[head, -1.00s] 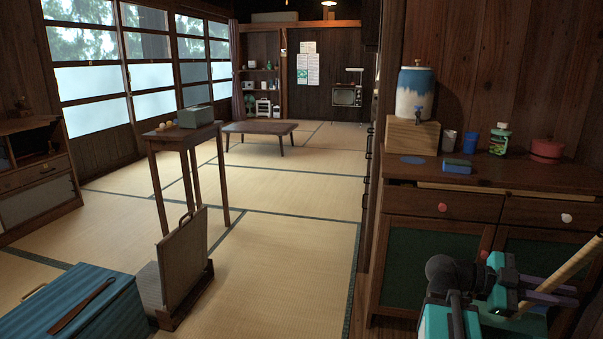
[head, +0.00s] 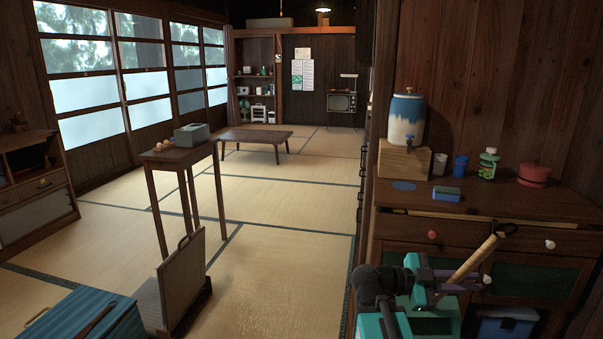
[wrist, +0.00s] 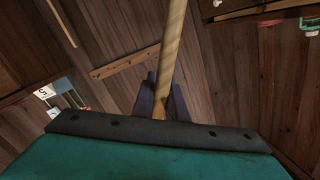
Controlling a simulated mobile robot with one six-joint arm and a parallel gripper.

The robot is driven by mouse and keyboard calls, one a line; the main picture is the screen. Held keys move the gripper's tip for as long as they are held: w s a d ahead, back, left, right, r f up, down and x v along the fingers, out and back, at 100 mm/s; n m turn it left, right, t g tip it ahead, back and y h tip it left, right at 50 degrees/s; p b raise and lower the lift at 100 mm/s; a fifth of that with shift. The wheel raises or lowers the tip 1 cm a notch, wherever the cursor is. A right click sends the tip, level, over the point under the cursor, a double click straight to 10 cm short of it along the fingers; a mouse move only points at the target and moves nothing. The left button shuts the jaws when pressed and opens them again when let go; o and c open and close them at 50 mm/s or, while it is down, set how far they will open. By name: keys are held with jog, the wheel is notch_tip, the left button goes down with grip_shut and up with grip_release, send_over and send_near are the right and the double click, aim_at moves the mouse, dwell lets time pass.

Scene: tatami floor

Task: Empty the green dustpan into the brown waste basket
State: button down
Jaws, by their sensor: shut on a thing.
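The green dustpan (wrist: 150,158) fills the bottom of the wrist view, with a dark riveted strip along its edge. Its pale wooden handle (head: 476,262) slants up to the right in the head view and ends in a dark loop. My gripper (head: 464,284) is shut on this handle near the pan; its purple fingers (wrist: 163,100) show around the handle in the wrist view. In the head view, the green pan (head: 434,316) is partly covered by my arm. What lies in the pan cannot be seen. The brown waste basket is not in view.
A wooden cabinet (head: 455,233) stands close behind my gripper, with a water dispenser (head: 406,118), cups and a red pot (head: 534,174) on top. A blue box (head: 505,326) shows at lower right. A blue chest (head: 75,318) stands at lower left.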

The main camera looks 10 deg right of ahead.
jog(key=w+a+r+n+t+y+p, duration=0.1)
jog(key=w+a+r+n+t+p, duration=0.2)
jog(key=a, duration=0.8)
jog(key=w+a+r+n+t+y+p, duration=0.1)
jog(key=w+a+r+n+t+p, duration=0.1)
jog(key=w+a+n+t+p, duration=0.2)
jog(key=w+a+r+n+t+y+p, duration=0.1)
jog(key=w+a+r+n+t+p, duration=0.2)
jog(key=w+a+t+p, duration=0.5)
jog(key=shift+w+a+r+n+p, duration=0.3)
jog(key=shift+w+a+p, duration=0.85)
jog(key=shift+a+p, duration=3.1)
jog(key=shift+a+b, duration=1.1)
jog(key=shift+b, duration=0.05)
